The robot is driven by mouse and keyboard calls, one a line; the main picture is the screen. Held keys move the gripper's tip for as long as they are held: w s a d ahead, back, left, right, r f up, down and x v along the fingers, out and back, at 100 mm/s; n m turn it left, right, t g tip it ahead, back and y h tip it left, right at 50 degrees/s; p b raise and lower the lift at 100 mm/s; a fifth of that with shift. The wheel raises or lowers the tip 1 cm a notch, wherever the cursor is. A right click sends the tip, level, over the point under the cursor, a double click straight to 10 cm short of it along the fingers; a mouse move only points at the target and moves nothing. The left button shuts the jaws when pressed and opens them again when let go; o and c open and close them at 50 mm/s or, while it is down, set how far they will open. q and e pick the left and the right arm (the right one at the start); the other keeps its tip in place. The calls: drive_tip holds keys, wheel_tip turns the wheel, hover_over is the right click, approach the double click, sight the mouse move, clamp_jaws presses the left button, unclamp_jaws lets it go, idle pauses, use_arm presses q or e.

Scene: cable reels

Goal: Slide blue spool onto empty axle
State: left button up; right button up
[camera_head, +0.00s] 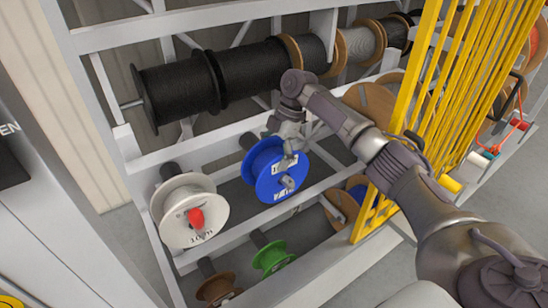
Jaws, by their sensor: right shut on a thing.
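The blue spool (266,180) is in the middle of the head view, on the middle level of the rack, its flat face with white labels turned toward me. My right gripper (288,168) is at the front of this face, shut on the spool near its hub, and my arm reaches in from the lower right. A dark axle end (248,141) shows just behind the spool's upper left. The spool is in line with it, but its core hides whether the axle passes through. My left gripper is not in view.
A white spool (176,222) with a red knob hangs to the left. Green (273,262) and brown (215,289) spools are below. Large black reels (180,88) sit on the upper bar. A yellow frame with yellow cords (455,85) stands on the right, close to my right arm.

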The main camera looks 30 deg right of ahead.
drive_tip(key=shift+f, duration=0.25)
idle(0.8)
drive_tip(key=o, duration=1.3)
drive_tip(key=shift+c, duration=0.2)
drive_tip(key=shift+o, duration=0.3)
drive_tip(key=shift+f, duration=0.1)
drive_tip(key=v, duration=1.2)
drive_tip(key=shift+a, duration=0.1)
